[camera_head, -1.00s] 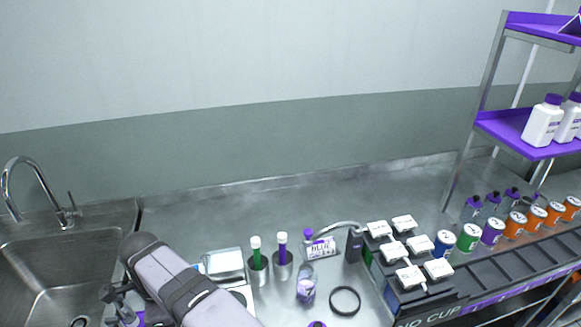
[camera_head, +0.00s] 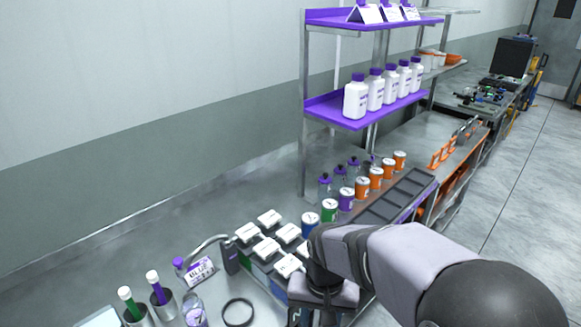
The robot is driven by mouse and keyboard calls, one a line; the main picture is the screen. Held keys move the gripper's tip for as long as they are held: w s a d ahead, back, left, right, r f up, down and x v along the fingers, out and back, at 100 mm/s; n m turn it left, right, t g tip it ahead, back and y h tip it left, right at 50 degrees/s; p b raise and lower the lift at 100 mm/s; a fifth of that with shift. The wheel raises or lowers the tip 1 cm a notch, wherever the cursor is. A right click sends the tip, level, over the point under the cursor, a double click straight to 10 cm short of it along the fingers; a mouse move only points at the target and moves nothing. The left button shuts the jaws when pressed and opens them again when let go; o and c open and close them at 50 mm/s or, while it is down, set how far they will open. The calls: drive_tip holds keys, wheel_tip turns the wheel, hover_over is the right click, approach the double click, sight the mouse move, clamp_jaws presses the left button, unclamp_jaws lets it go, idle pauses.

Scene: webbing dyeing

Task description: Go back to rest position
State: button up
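My arm reaches in from the lower right in the head view, over the front edge of the counter (camera_head: 150,240). I cannot see whether anything is held.
Colored cans (camera_head: 347,199) stand behind the arm. A purple shelf (camera_head: 365,112) holds white bottles. Open floor (camera_head: 530,200) lies right.

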drive_tip(key=s+d+f+n, duration=0.1)
drive_tip(key=s+d+f, duration=0.1)
drive_tip(key=s+d, duration=0.6)
drive_tip(key=shift+s+d+f+n, duration=0.3)
drive_tip(key=shift+s+d+n, duration=0.1)
drive_tip(key=shift+d, duration=0.2)
